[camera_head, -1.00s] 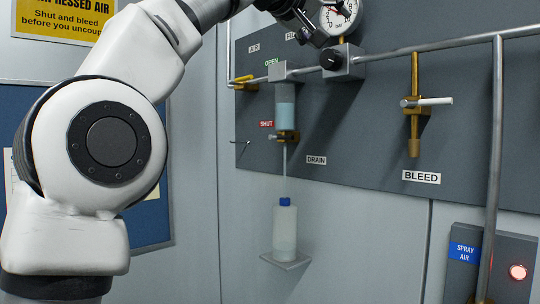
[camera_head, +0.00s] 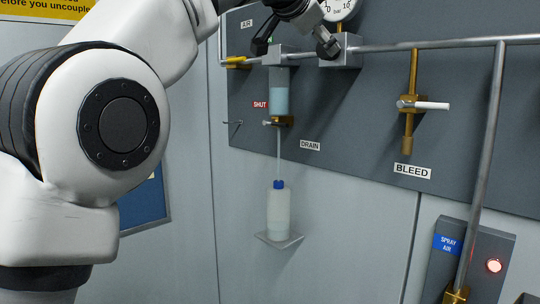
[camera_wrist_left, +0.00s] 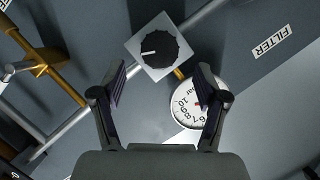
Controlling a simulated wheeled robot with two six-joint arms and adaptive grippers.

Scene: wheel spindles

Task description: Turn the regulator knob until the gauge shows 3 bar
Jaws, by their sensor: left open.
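The regulator knob (camera_wrist_left: 158,52) is black and ribbed with a white mark, on a square grey block (camera_wrist_left: 134,45). The block also shows in the head view (camera_head: 350,58), where my gripper covers the knob. The round white gauge (camera_wrist_left: 186,112) sits beside the block, partly behind a finger in the wrist view. In the head view the gauge (camera_head: 338,8) is cut by the top edge. I cannot read its value. My left gripper (camera_wrist_left: 162,82) is open and empty, its fingers apart and pointing toward the knob, seemingly short of it. My right gripper is not in view.
A metal pipe (camera_head: 430,46) runs along the grey panel. A brass bleed valve (camera_head: 411,105) is to the right, a filter bowl (camera_head: 279,95) to the left. Below stands a bottle (camera_head: 278,210) on a small shelf. A spray-air box (camera_head: 480,265) is lower right.

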